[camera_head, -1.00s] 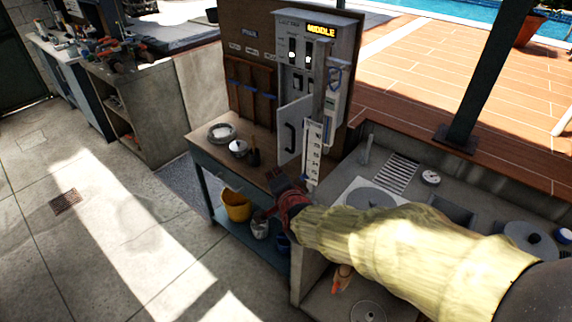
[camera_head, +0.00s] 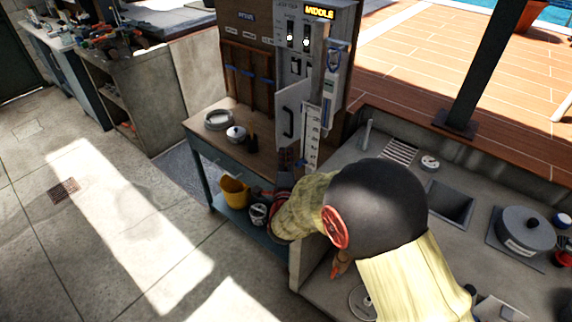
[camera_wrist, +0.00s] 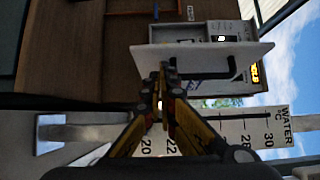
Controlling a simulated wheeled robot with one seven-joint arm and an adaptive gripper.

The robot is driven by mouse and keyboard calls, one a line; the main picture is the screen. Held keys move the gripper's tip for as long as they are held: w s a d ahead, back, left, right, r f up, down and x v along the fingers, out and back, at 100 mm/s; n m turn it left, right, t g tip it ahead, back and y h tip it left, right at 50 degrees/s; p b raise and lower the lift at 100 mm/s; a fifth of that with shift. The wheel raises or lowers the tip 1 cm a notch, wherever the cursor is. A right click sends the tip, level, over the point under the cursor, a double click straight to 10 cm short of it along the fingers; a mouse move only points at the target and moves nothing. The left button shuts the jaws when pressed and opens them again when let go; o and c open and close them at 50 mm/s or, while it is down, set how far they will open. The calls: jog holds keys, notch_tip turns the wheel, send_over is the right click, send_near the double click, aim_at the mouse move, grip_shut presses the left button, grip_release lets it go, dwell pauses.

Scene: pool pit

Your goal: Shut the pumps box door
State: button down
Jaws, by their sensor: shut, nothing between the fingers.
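The pumps box door (camera_head: 289,116) is a pale panel with a black bar handle (camera_head: 288,123). It stands open, swung out from the grey control box (camera_head: 337,62). In the wrist view, turned sideways, the door (camera_wrist: 195,57) spans the upper middle, and its handle (camera_wrist: 231,68) is to the right of the fingertips. My gripper (camera_wrist: 165,72) is shut and empty. Its tips overlap the door's near left part in that view; I cannot tell whether they touch it. In the head view my gripper is low, below the door, and largely hard to make out beside my sleeve.
A water thermometer board (camera_wrist: 250,130) is close under the fingers in the wrist view. A pot (camera_head: 236,134) and a bowl (camera_head: 219,119) stand on the wooden bench. A yellow bucket (camera_head: 235,192) is below. A concrete counter (camera_head: 385,150) lies right of the box.

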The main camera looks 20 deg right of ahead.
aim_at(286, 137)
jog(key=shift+x, duration=1.85)
